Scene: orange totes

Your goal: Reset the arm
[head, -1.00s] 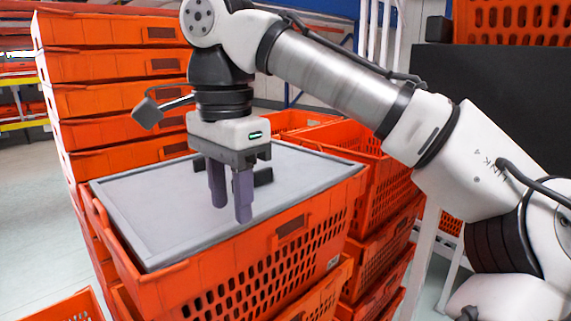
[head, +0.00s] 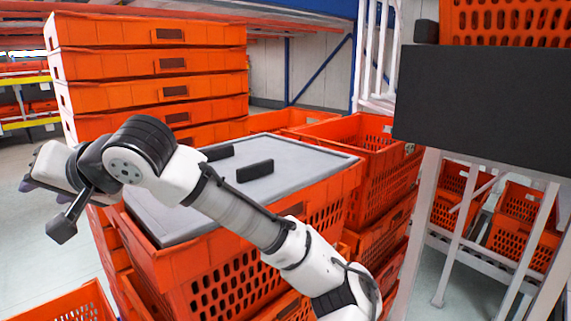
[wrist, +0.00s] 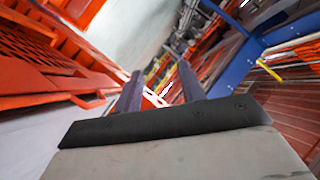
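My gripper (head: 30,185) is at the far left of the head view, out past the left side of the grey-topped tote, pointing left. In the wrist view its two purple-grey fingers (wrist: 160,88) stand apart with nothing between them, so it is open and empty. In the head view my arm reaches low across the front of the grey top (head: 290,155), hiding part of it. Two small black blocks, one farther back (head: 217,152) and one nearer (head: 255,170), rest on that top.
A tall stack of orange totes (head: 150,65) stands behind on the left. More orange totes (head: 375,180) stand to the right of the grey top. A black panel (head: 480,110) on a white frame stands at the right. Floor shows at the far left.

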